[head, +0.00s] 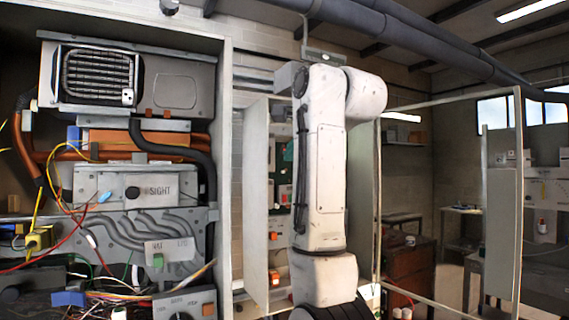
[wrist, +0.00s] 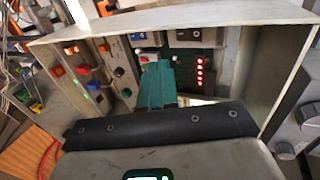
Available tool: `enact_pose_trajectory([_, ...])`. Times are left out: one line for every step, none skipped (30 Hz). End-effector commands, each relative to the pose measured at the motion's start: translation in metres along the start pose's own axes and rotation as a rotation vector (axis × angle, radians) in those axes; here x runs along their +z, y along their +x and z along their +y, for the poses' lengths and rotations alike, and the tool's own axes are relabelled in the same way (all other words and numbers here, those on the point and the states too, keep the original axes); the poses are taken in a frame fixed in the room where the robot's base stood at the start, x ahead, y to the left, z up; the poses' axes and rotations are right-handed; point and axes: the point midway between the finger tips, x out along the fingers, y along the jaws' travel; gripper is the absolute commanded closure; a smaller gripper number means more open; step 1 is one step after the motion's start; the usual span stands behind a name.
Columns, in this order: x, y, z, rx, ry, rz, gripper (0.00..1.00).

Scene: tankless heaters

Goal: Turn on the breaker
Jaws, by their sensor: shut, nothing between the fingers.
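The breaker is not clearly identifiable. In the wrist view an open box (wrist: 262,12) holds several switches and buttons.
A side panel with red and black knobs (wrist: 70,50) stands left of my fingers. The box's right wall (wrist: 285,65) is close by. In the head view a heater unit (head: 175,90) with loose wires stands left. A framed partition (head: 518,190) stands right.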

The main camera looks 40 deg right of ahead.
Motion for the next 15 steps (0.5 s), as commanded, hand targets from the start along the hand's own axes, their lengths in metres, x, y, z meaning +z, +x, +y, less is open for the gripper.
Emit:
enact_pose_trajectory([0.001,-0.006,0.003,-0.003,-0.001,-0.001,1.0])
enact_pose_trajectory([0.001,-0.01,0.003,-0.004,-0.001,-0.001,1.0])
enact_pose_trajectory([0.001,-0.013,0.004,-0.002,-0.001,-0.001,1.0])
enact_pose_trajectory([0.001,-0.015,0.004,-0.002,0.0,-0.001,1.0])
enact_pose_trajectory([0.0,-0.017,0.004,-0.002,0.0,-0.001,1.0])
enact_pose_trajectory([0.0,-0.019,0.004,-0.001,0.0,-0.001,1.0])
enact_pose_trajectory([0.0,-0.02,0.005,0.0,0.0,-0.001,1.0])
enact_pose_trajectory([0.0,-0.021,0.005,0.0,0.0,-0.001,1.0])
enact_pose_trajectory([0.0,-0.021,0.005,0.001,0.0,-0.001,1.0])
enact_pose_trajectory([0.0,-0.021,0.005,0.001,0.0,-0.001,1.0])
enact_pose_trajectory([0.0,-0.021,0.005,0.001,0.0,-0.001,1.0])
enact_pose_trajectory([0.0,-0.021,0.005,0.001,0.0,-0.001,1.0])
enact_pose_trajectory([0.0,-0.021,0.005,0.001,0.0,-0.001,1.0])
enact_pose_trajectory([0.0,-0.021,0.004,0.001,0.0,-0.001,1.0])
enact_pose_trajectory([0.0,-0.021,0.004,0.001,0.0,0.0,1.0])
